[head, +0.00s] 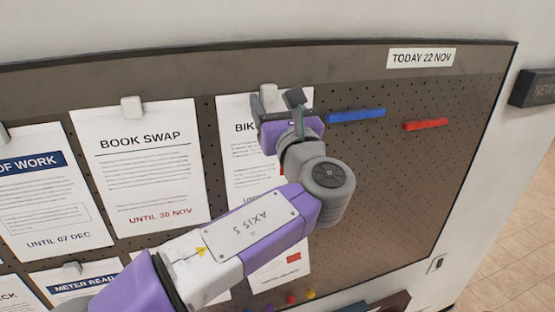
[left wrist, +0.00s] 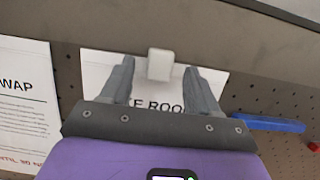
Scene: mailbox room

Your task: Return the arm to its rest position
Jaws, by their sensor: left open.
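My left arm reaches in from the lower left of the head view, with its purple and grey links in front of the pegboard. My left gripper (head: 277,101) is open at the top of the "BIKE ROO..." notice (head: 237,139). In the left wrist view, the two fingers (left wrist: 153,78) stand apart on either side of a white clip (left wrist: 160,64) that sits at the top of this notice. Nothing shows between the fingers except the clip and paper behind; I cannot tell how far off they are. My right gripper is in neither view.
The pegboard (head: 400,185) has a dark frame. A "BOOK SWAP" notice (head: 143,165) hangs left of my gripper. A blue bar (head: 357,115) and a red bar (head: 425,124) are to the right. A dark sign (head: 534,88) juts from the wall. The board's right side is mostly bare.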

